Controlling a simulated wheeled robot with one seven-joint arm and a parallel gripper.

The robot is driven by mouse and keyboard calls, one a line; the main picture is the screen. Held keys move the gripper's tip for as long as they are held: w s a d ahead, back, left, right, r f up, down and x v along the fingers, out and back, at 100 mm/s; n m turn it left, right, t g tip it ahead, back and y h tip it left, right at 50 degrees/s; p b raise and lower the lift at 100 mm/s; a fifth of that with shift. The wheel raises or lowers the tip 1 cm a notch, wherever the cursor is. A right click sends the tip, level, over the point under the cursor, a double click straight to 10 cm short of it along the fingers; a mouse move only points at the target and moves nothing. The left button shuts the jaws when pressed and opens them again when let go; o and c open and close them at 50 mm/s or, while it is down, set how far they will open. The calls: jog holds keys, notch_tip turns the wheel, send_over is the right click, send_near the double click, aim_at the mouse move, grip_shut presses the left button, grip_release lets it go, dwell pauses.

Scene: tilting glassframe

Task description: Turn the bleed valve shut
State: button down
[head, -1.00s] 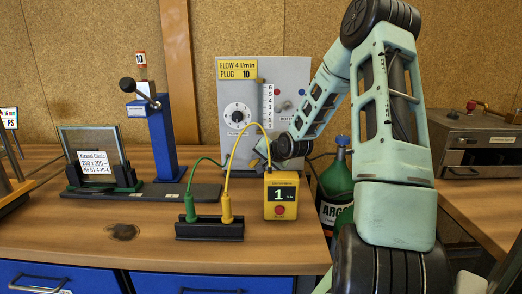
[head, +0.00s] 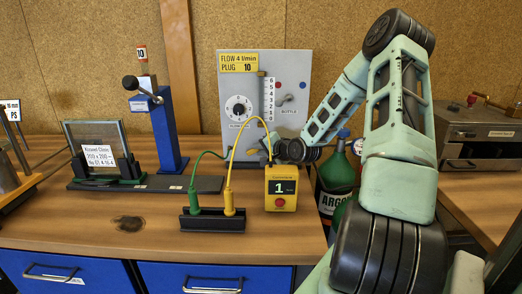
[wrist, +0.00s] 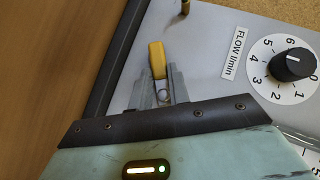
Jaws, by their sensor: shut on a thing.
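A yellow lever (wrist: 157,60), which looks like the bleed valve's handle, stands out from the grey panel in the wrist view. My gripper (wrist: 158,88) is shut on it, with a grey finger on either side of its lower part. In the head view my gripper (head: 268,151) is at the lower right part of the grey panel (head: 232,85).
The flow dial (head: 238,107) is on the panel left of my gripper. Yellow (head: 231,176) and green (head: 196,170) cables arch close to it. A yellow meter (head: 281,188) showing 1 stands below. A green argon bottle (head: 337,170) is at the right.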

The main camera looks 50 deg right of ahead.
jog(key=c, duration=1.3)
grip_release()
jog(key=shift+r, duration=0.1)
